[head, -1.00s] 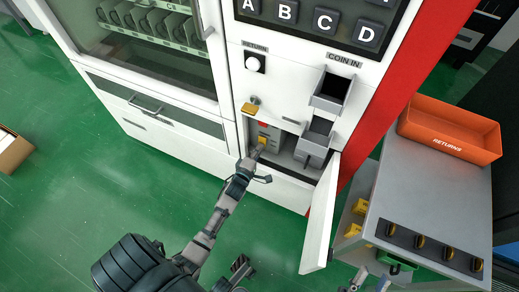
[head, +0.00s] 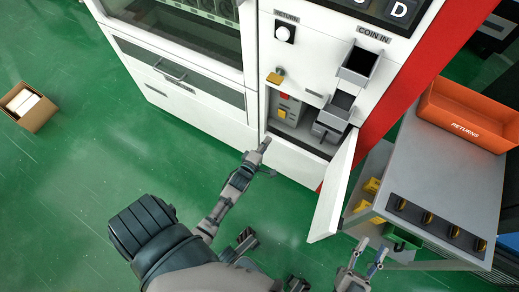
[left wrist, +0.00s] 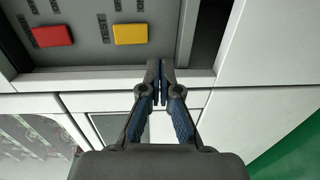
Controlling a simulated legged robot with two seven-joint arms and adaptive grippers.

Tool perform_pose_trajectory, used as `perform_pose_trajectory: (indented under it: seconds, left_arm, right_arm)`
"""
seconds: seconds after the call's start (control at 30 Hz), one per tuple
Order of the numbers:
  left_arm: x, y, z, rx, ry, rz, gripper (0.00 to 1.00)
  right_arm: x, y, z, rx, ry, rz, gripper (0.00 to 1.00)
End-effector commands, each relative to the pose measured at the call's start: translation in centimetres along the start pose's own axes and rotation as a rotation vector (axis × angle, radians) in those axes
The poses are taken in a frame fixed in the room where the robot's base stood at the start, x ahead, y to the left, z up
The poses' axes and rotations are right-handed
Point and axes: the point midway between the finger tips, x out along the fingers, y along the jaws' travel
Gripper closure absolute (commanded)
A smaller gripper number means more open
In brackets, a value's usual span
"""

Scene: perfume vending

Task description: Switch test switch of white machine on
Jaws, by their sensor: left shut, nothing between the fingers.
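The white machine (head: 205,120) has an open lower compartment with a grey panel inside. On the panel is a yellow switch (head: 282,114) below a red switch (head: 285,96). In the left wrist view the yellow switch (left wrist: 130,34) is beside the word TEST, with the red switch (left wrist: 28,35) to its left. Whether the yellow switch is on cannot be told. My left gripper (head: 265,144) is shut and empty, just outside the compartment's lower edge and apart from the switches; its fingertips (left wrist: 160,66) show together. My right gripper (head: 373,252) is open and empty, near the grey cabinet.
The compartment's white door (head: 334,190) hangs open at the right. A coin slot box (head: 358,64) sits above. A grey cabinet (head: 450,180) carries an orange returns bin (head: 468,115). A cardboard box (head: 30,107) lies on the open green floor at left.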

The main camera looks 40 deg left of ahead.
Motion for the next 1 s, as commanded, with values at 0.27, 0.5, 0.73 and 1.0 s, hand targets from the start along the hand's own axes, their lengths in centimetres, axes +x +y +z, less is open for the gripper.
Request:
perform_pose_trajectory:
  seconds: [0.27, 0.5, 0.73, 1.0]
  left_arm:
    - [-3.2, -0.6, 0.0, 0.0, 0.0, 0.0, 1.0]
    - [-3.5, -0.7, 0.0, 0.0, 0.0, 0.0, 1.0]
    - [-3.5, -0.7, 0.0, 0.0, 0.0, 0.0, 1.0]
    - [-3.7, 0.0, 0.4, 0.042, -0.012, 0.011, 1.0]
  right_arm:
    - [0.0, 0.2, 1.6, -0.009, -0.125, 0.004, 0.6]
    - [-0.1, 0.3, 1.9, -0.009, -0.139, 0.005, 0.6]
    - [0.0, 0.3, 2.0, -0.009, -0.14, 0.005, 0.6]
    - [-0.1, 0.3, 1.8, -0.01, -0.136, 0.005, 0.6]
